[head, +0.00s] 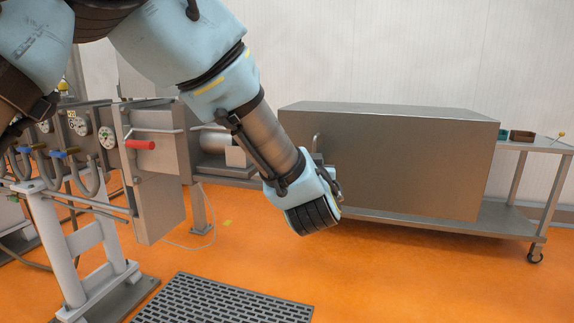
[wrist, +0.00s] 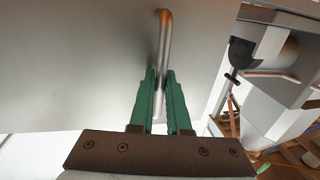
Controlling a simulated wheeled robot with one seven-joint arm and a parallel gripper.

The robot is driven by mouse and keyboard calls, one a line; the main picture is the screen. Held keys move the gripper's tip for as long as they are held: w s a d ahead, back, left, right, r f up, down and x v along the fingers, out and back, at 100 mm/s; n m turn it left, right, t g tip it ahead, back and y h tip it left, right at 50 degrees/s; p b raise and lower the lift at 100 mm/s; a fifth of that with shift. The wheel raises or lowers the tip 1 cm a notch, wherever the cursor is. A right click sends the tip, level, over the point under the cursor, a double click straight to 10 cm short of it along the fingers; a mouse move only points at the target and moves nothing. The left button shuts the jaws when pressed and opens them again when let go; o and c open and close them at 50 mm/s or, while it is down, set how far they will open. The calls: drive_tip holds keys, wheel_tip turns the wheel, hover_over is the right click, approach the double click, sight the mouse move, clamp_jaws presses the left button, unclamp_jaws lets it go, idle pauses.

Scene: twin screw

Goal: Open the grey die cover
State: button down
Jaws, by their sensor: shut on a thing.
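The grey die cover (head: 400,160) is a large box-shaped metal cover on the right in the head view. Its flat grey face (wrist: 70,60) fills the left and top of the wrist view. A bent metal bar handle (wrist: 164,45) stands on that face, and its upper part also shows in the head view (head: 316,142). My gripper (wrist: 159,98) has green fingers closed around the lower part of the handle. In the head view, my wrist hides most of the gripper and the lower handle.
A wheeled metal table (head: 520,240) stands under and right of the cover, with small bins (head: 522,136) on top. A machine with a red handle (head: 140,145) and gauges stands on the left. A dark grated mat (head: 225,300) lies on the orange floor, which is otherwise clear in front.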

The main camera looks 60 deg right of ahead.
drive_tip(key=shift+s+d, duration=0.25)
drive_tip(key=shift+s, duration=0.7)
drive_tip(key=c, duration=1.2)
unclamp_jaws()
drive_tip(key=shift+o, duration=0.2)
drive_tip(key=shift+a, duration=0.1)
drive_tip(key=b+v, duration=0.3)
drive_tip(key=v, duration=0.7)
drive_tip(key=shift+s+a, duration=0.2)
drive_tip(key=shift+a, duration=0.1)
